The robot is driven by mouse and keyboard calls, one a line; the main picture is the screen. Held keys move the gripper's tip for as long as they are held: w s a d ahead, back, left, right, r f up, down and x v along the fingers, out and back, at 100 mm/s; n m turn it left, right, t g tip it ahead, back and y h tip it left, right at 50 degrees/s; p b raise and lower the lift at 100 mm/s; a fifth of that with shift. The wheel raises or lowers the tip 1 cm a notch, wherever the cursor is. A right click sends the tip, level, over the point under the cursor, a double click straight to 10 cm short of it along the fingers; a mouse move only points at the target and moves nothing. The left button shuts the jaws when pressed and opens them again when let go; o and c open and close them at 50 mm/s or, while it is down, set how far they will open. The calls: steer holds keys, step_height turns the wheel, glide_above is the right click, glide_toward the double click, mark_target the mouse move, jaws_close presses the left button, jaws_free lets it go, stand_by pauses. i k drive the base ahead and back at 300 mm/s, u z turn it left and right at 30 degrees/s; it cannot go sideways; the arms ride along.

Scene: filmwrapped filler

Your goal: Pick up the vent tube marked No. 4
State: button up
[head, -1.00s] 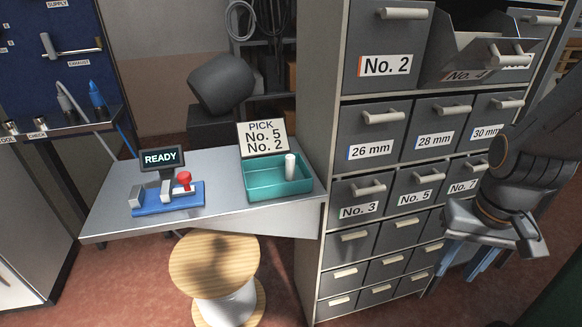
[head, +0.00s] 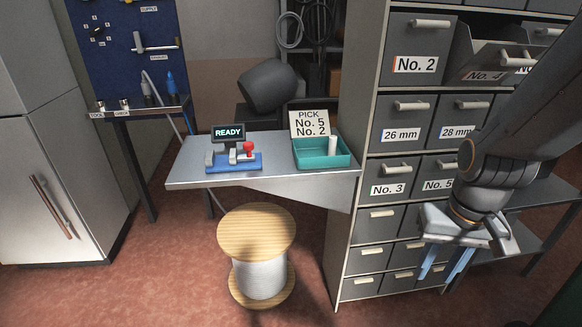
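The drawer labelled No. 4 (head: 484,76) is at the top right of the grey drawer cabinet. It is tilted open, and its inside and any vent tube in it are hidden from this angle. A white tube (head: 333,145) stands upright in the teal tray (head: 310,163) on the metal table; no mark on it can be read. My gripper (head: 447,265) hangs at the right in front of the lower drawers, its two blue fingers apart with nothing between them. It is well below the No. 4 drawer.
A card (head: 310,123) behind the tray reads PICK No. 5, No. 2. A blue device (head: 234,161) with a READY screen stands on the table (head: 200,177). A wooden spool (head: 257,232) stands on the floor in front. Red floor is clear at left.

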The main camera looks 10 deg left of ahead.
mark_target(333, 139)
steer(key=u, duration=0.35)
steer(key=k, duration=0.75)
steer(key=z, duration=0.4)
steer(key=i, duration=0.55)
steer(key=z, duration=0.55)
steer(key=i, duration=0.7)
steer(key=u, duration=1.05)
steer(key=i, duration=0.95)
steer(key=u, duration=0.25)
